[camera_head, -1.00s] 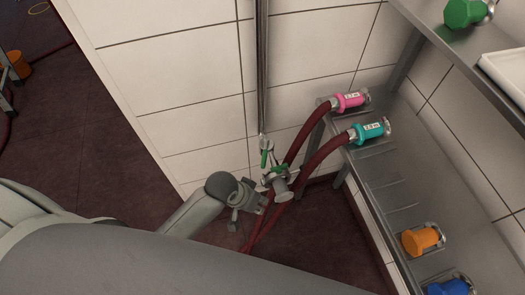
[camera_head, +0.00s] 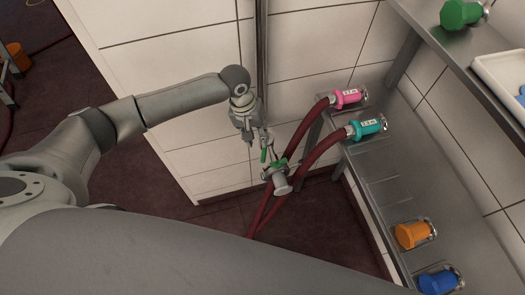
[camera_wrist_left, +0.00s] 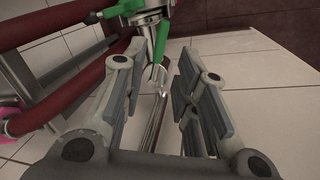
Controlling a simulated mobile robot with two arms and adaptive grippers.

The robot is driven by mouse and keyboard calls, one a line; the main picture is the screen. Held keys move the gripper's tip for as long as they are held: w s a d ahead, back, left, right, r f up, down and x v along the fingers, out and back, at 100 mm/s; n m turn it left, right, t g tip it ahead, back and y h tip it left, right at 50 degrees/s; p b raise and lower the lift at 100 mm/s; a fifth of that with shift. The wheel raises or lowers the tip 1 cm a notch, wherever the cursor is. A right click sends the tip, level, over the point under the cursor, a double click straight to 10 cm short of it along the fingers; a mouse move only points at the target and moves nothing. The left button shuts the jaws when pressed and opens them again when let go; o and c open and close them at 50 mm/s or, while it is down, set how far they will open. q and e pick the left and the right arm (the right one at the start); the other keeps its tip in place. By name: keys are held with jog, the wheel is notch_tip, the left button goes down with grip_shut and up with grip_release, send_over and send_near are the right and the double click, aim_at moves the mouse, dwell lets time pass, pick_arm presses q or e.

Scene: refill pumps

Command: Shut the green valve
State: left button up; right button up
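The valve assembly (camera_head: 278,178) is a metal fitting at the foot of a vertical pipe, with green handles. One green handle (camera_head: 264,154) points up along the pipe, and another green part (camera_head: 279,163) lies just right of it. In the left wrist view one green handle (camera_wrist_left: 161,32) stands upright at the top centre, and a second (camera_wrist_left: 108,11) reaches left. My left gripper (camera_head: 257,137) is just above the valve. In its wrist view its fingers (camera_wrist_left: 163,72) are apart, with no handle gripped between them; the upright handle is beyond the tips. My right gripper is not in view.
Dark red hoses (camera_head: 306,132) run from the valve to a pink coupling (camera_head: 348,97) and a teal coupling (camera_head: 367,127) on a metal shelf (camera_head: 385,190). A white tiled wall (camera_head: 165,70) stands close behind my left arm. Orange (camera_head: 411,235) and blue (camera_head: 437,280) caps sit lower right.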

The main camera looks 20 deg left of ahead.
aim_at(263, 154)
pick_arm(q)
jog(key=p+x, duration=0.1)
jog(key=x, duration=0.9)
jog(key=shift+w+a+f, duration=0.15)
jog(key=shift+f, duration=0.15)
jog(key=shift+c, duration=0.4)
grip_shut()
